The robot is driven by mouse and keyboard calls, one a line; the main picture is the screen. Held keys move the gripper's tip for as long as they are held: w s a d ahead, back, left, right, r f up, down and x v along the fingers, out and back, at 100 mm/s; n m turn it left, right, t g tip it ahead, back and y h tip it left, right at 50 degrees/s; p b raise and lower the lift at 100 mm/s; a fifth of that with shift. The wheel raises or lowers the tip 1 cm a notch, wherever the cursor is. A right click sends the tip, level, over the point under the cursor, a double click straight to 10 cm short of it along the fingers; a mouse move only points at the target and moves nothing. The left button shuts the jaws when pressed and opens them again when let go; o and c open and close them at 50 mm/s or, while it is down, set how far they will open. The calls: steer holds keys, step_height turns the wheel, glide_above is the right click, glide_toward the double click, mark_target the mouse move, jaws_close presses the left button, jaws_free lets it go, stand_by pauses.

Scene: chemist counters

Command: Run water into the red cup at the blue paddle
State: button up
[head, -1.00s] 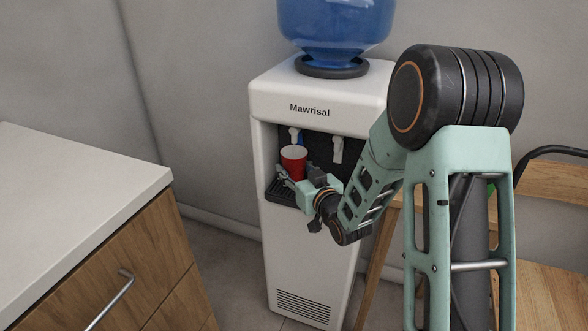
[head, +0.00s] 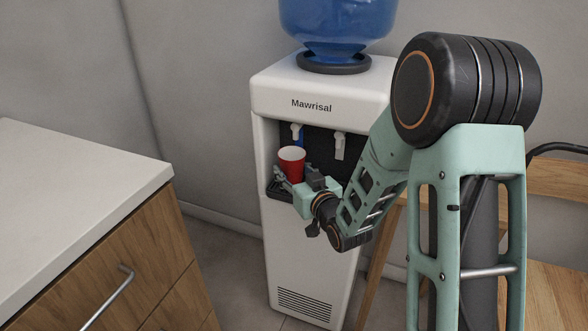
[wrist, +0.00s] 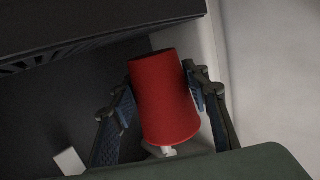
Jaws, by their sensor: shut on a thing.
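The red cup (head: 291,166) is upright with its open white-lined rim up, in the recess of the water dispenser. My gripper (head: 293,180) is shut on it, with a finger on each side; the wrist view also shows the red cup (wrist: 166,100) between the fingers. The blue paddle (head: 301,139) is at the left white tap (head: 295,131), above and slightly behind the cup's rim. I see no water stream, and the cup's inside bottom is hidden. A white tap end (wrist: 167,152) shows by the rim in the wrist view.
The white dispenser (head: 313,230) carries a blue bottle (head: 337,25). A second white tap (head: 339,147) is to the right. The dark drip tray (head: 276,190) is below the cup.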

steer(key=shift+s+a+b, duration=0.15)
steer(key=shift+s+a, duration=0.1)
steer(key=shift+s, duration=0.35)
steer(key=shift+s+a+b, duration=0.15)
steer(key=shift+s+a, duration=0.05)
steer(key=shift+s, duration=0.35)
